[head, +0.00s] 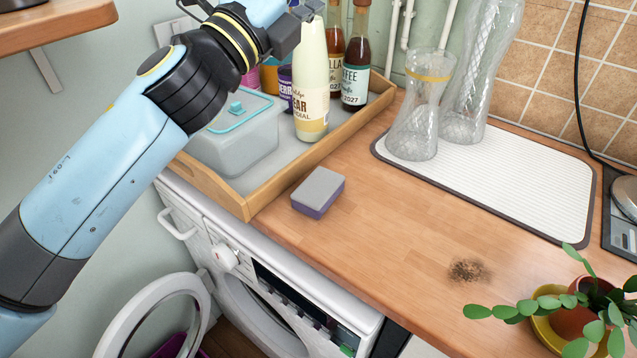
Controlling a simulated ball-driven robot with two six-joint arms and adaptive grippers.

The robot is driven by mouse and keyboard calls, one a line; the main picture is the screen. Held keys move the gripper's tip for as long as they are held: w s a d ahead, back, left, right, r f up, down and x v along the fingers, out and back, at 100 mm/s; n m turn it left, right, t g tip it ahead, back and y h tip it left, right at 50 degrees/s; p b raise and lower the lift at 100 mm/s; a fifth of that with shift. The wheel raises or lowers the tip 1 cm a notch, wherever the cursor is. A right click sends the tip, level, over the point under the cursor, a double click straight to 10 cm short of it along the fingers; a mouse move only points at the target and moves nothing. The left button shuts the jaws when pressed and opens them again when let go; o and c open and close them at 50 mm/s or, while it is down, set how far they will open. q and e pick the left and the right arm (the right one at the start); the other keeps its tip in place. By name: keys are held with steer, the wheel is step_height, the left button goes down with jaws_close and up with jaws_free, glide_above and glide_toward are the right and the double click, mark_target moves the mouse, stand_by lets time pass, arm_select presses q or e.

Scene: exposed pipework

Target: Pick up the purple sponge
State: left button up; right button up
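The purple sponge (318,205) lies flat on the wooden countertop, just right of the wooden tray. Its top face is grey and its lower layer is purple. Nothing touches it. My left arm comes in from the left, over the open washing machine and the tray. Part of my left gripper (291,30) shows at the top edge, in front of the cream cordial bottle's neck, well above and beyond the sponge. Its fingertips are not clear, so I cannot tell if it is open or shut. My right gripper is not in view.
The tray (251,203) holds a lidded container (234,135), the cordial bottle (312,85) and dark syrup bottles (356,60). Glass vessels (424,110) stand on a white drying mat (520,185). A potted plant (577,322) is front right. The counter right of the sponge is clear, with a dark stain (468,270).

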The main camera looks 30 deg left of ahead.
arm_select(q)
steer(key=d+m+g+h, duration=0.3)
steer(key=d+m+h, duration=0.25)
steer(key=m, duration=0.35)
steer(key=m+g+y, duration=0.5)
steer(key=m+g, duration=1.4)
steer(key=m, duration=0.2)
glide_toward(318, 185)
steer(key=shift+y, duration=0.25)
steer(key=x, duration=0.4)
steer(key=shift+d+f+b, duration=0.1)
steer(key=shift+d+b, duration=0.05)
steer(key=shift+b, duration=0.25)
steer(key=p+x, duration=0.1)
steer(key=x, duration=0.4)
steer(key=shift+d, duration=0.1)
steer(key=shift+d+f, duration=0.2)
steer(key=shift+f, duration=0.3)
steer(key=c, duration=0.7)
